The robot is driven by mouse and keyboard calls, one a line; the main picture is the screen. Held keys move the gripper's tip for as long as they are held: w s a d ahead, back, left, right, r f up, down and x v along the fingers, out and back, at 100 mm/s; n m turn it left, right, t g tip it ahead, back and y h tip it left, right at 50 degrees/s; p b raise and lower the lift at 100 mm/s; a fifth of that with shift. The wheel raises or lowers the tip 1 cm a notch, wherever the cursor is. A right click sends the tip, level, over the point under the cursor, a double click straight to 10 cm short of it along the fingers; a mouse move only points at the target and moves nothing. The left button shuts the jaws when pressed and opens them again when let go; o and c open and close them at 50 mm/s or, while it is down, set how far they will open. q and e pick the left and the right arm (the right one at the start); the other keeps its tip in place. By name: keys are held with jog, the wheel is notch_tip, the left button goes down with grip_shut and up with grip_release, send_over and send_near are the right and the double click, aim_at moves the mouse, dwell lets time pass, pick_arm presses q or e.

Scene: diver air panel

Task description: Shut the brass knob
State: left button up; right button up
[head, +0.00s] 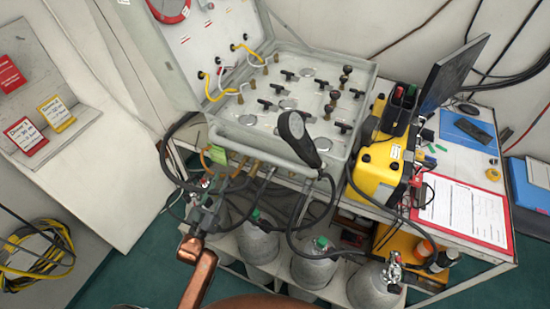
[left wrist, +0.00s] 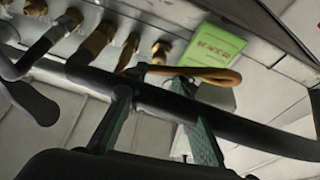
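The grey air panel (head: 235,135) stands open on a bench in the head view. Small brass-coloured parts (head: 252,85) sit at its left side by the yellow hoses, and brass fittings (left wrist: 92,45) line its face in the left wrist view. I cannot tell which is the brass knob. My left gripper (head: 212,186) is below the panel's front left edge, close to a green label (head: 218,155). My right gripper is not in view.
Black-handled valves (head: 290,75) cover the panel top. Grey cylinders (head: 316,263) stand below. A yellow case (head: 378,165), monitor (head: 452,72) and red clipboard (head: 470,208) are to the right.

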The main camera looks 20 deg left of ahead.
aim_at(231, 158)
pick_arm(q)
jog(key=x, duration=0.7)
jog(key=shift+w+r+b, duration=0.25)
jog(key=shift+w+b, duration=0.05)
grip_shut()
